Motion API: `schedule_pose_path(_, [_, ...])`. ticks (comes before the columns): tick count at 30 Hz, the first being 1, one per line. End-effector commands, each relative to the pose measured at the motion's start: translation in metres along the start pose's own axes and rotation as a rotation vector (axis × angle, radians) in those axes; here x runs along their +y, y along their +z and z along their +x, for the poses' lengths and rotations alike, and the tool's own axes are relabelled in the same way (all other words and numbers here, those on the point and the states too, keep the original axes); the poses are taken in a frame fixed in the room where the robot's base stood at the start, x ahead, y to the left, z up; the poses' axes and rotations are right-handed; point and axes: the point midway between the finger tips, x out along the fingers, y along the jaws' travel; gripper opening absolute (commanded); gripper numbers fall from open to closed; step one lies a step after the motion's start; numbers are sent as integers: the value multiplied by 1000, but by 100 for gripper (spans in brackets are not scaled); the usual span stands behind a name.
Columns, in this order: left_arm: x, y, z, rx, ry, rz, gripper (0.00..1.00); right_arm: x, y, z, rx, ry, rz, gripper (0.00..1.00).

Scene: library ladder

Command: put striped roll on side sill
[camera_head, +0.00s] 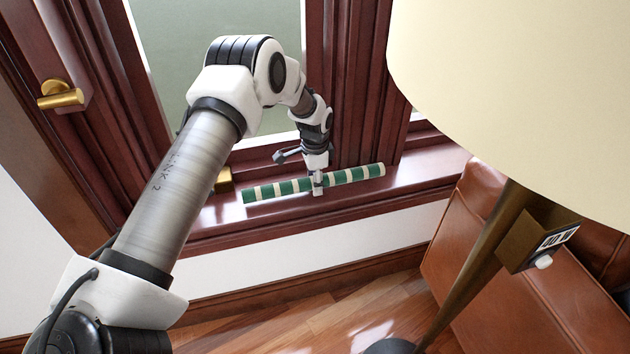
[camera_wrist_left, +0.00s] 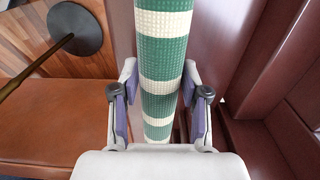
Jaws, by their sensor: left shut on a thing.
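The striped roll (camera_head: 275,189) is a long green and cream cylinder. In the head view it lies level along the dark red window sill (camera_head: 405,172), just at or above its surface; I cannot tell whether it touches. My left gripper (camera_head: 318,188) reaches down from above and is shut on the roll near its middle. In the left wrist view the roll (camera_wrist_left: 163,60) runs between the two fingers of the left gripper (camera_wrist_left: 160,100), with purple pads on either side of it. My right gripper is not in view.
A large cream lampshade (camera_head: 520,80) and its slanted pole (camera_head: 478,260) stand at the right. A brown leather seat (camera_head: 530,300) is beside the sill. A brass handle (camera_head: 60,95) is on the window frame at left. Bare sill shows right of the roll.

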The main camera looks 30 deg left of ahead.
Motion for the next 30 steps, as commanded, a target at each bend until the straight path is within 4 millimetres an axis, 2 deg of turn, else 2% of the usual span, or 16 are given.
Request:
schedule_pose_path(11, [0,0,8,1,-1,0,0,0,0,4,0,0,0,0])
schedule_pose_path(12, [0,0,8,1,-1,0,49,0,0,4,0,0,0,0])
schedule_pose_path(14, [0,0,7,1,-1,0,70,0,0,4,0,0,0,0])
schedule_pose_path(15, [0,0,7,1,-1,0,74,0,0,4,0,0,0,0])
schedule_pose_path(25, [0,0,5,0,0,0,74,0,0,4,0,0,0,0])
schedule_pose_path(30, [0,-1,-22,3,-2,0,74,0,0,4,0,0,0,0])
